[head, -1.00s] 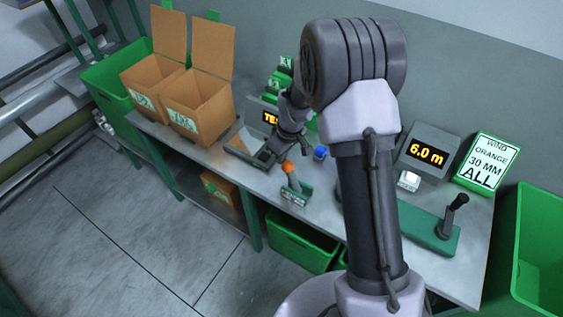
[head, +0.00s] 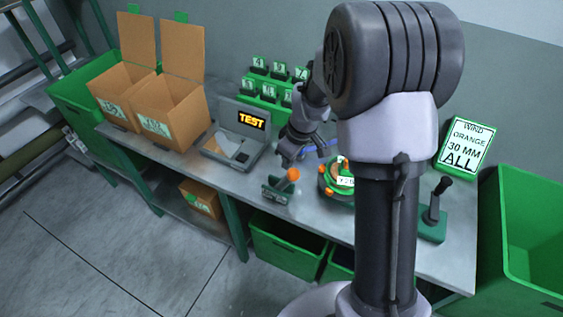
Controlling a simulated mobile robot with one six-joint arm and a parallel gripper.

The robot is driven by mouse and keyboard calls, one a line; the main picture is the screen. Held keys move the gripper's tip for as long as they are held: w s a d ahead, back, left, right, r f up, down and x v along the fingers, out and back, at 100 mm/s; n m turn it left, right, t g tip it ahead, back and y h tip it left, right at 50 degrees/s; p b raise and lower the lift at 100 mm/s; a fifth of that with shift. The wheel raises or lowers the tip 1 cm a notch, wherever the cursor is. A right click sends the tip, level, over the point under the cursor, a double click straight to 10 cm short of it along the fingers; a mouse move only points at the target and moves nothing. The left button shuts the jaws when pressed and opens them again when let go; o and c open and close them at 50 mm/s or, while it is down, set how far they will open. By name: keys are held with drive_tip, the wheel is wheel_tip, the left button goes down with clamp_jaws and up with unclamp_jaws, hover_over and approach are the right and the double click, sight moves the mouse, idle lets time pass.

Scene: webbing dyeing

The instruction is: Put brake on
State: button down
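A small lever with an orange knob (head: 292,174) leans to the right on a labelled green base (head: 274,193) near the table's front edge. I take this for the brake, though its label is too small to read. My gripper (head: 287,161) points down just behind and above the knob, its fingers close to it. I cannot tell whether they touch it, or whether they are open or shut. A green round winder (head: 329,187) with orange knobs stands to the right, partly behind my arm.
The TEST display unit (head: 240,132) and two open cardboard boxes (head: 170,112) stand to the left. Small green bins (head: 262,89) are behind. A black-handled crank (head: 437,205) and the order sign (head: 465,146) are to the right. Green crates (head: 285,247) are below.

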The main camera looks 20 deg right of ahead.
drive_tip(key=shift+s+d+f, duration=0.3)
drive_tip(key=shift+s+f, duration=0.45)
drive_tip(key=shift+s, duration=0.05)
drive_tip(key=shift+b, duration=0.3)
drive_tip(key=w+a+r+p, duration=0.1)
drive_tip(key=w+r+p, duration=0.1)
drive_tip(key=w+r, duration=0.2)
drive_tip(key=s+d+r+p, duration=0.2)
drive_tip(key=s+d+r, duration=0.2)
drive_tip(key=s+r, duration=0.1)
drive_tip(key=shift+s+d+r, duration=0.2)
drive_tip(key=shift+s, duration=0.3)
